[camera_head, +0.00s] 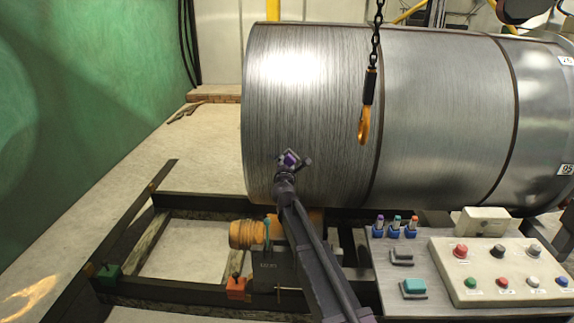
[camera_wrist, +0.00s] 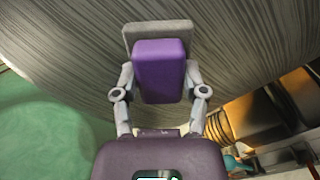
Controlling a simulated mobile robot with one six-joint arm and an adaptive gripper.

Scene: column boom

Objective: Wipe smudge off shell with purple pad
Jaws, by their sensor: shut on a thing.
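The shell (camera_head: 320,110) is a large brushed-metal cylinder lying on its side across the head view. Its grained surface (camera_wrist: 240,45) fills the upper part of the wrist view. My gripper (camera_head: 291,160) is at the lower left part of the shell. In the wrist view my gripper (camera_wrist: 160,90) is shut on the purple pad (camera_wrist: 158,72), which has a grey plate (camera_wrist: 157,32) at its far end. The pad's far side is close to the shell; I cannot tell whether it touches. I cannot make out a smudge in either view.
A chain with an orange hook (camera_head: 364,125) hangs before the shell. A control panel (camera_head: 500,270) with several buttons and a grey shelf (camera_head: 390,290) with a teal pad (camera_head: 413,288) stand at lower right. An orange roller (camera_head: 246,234) and dark frame (camera_head: 190,297) lie below. A green wall (camera_head: 80,110) is left.

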